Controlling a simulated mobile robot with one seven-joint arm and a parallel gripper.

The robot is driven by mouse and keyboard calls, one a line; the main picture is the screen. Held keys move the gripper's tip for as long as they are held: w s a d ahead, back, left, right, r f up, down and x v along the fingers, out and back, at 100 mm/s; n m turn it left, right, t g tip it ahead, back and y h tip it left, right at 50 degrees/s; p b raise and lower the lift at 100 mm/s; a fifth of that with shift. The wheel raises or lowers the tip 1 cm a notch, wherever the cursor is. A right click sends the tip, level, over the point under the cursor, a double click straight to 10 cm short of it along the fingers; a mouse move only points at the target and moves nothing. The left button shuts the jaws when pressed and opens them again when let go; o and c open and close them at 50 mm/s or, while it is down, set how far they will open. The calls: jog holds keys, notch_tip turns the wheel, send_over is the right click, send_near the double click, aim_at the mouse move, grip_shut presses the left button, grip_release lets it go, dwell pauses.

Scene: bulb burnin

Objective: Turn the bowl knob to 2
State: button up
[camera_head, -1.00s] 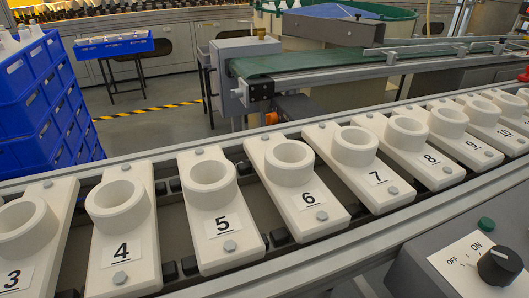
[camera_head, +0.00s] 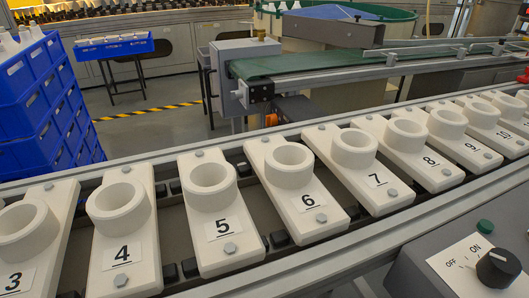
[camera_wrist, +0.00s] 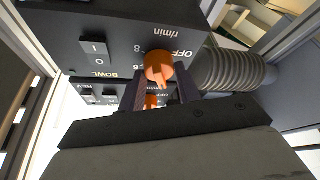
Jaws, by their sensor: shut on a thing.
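In the wrist view an orange knob (camera_wrist: 157,64) sits on a dark control panel (camera_wrist: 75,35). Around it are the printed marks "OFF", "8", "6" and "r/min", and the word "BOWL" is printed to its left. My gripper (camera_wrist: 160,80) is shut on this knob, with one dark finger on each side. The panel appears rotated in this view. I cannot tell which number the knob points to, and the mark 2 is not visible. The knob and my gripper cannot be made out in the head view.
A second orange knob (camera_wrist: 151,102) sits just below, between the fingers. A rocker switch (camera_wrist: 94,47) lies left of the held knob, and a ribbed grey hose (camera_wrist: 235,72) lies right. The head view shows numbered white holders (camera_head: 211,190) and a green conveyor (camera_head: 300,62).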

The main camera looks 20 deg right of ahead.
jog(key=shift+s+r+n+t+y+p, duration=0.1)
jog(key=shift+n+t+y+p, duration=0.35)
jog(key=shift+n+p, duration=0.8)
jog(key=shift+n+t+y+p, duration=0.45)
jog(key=shift+n+p, duration=0.35)
jog(key=shift+n, duration=0.9)
jog(key=shift+s+r+n+t+y+p, duration=0.1)
jog(key=shift+n+t+y+p, duration=0.35)
jog(key=shift+n+p, duration=0.8)
jog(key=shift+f+n, duration=0.1)
jog(key=shift+n, duration=0.3)
jog(key=o, duration=1)
jog(key=v, duration=1.4)
jog(key=shift+p, duration=0.35)
jog(key=shift+d, duration=0.1)
